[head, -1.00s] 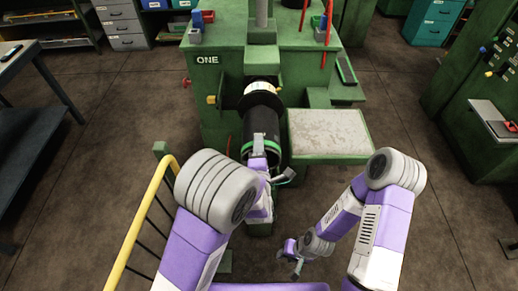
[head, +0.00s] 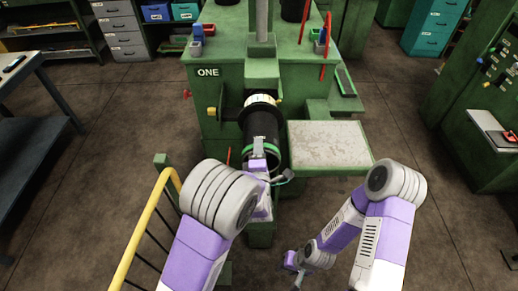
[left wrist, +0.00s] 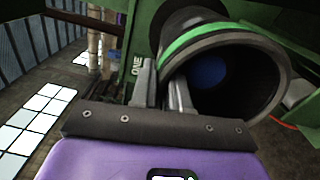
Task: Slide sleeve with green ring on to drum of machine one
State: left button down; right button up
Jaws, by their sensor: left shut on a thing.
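The black sleeve with the green ring (head: 262,125) lies level in front of machine one (head: 225,95), its far end against or around the pale, round drum part (head: 260,99). The exact overlap is hard to tell. The ring is near the sleeve's near end. My left gripper (head: 259,146) is shut on the near rim. In the left wrist view, the sleeve's open mouth (left wrist: 250,85) is at upper right, and the left gripper (left wrist: 165,90) has its fingers at the left rim. Something blue shows inside. My right gripper (head: 296,264) is low and apart from the sleeve; its jaw state is unclear.
A pale-topped side table (head: 330,145) stands just right of the sleeve. A yellow rail (head: 145,230) runs at lower left, close to my left arm. A dark bench (head: 35,110) is at far left, a green machine (head: 480,110) at right. Open floor lies between.

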pick_arm(q)
jog(key=shift+f, duration=0.1)
dwell(0.3)
jog(key=shift+f+b, duration=0.35)
jog(key=shift+b, duration=0.1)
jog(key=c, duration=1.1)
grip_release()
jog(key=shift+f, duration=0.15)
jog(key=shift+s, duration=0.1)
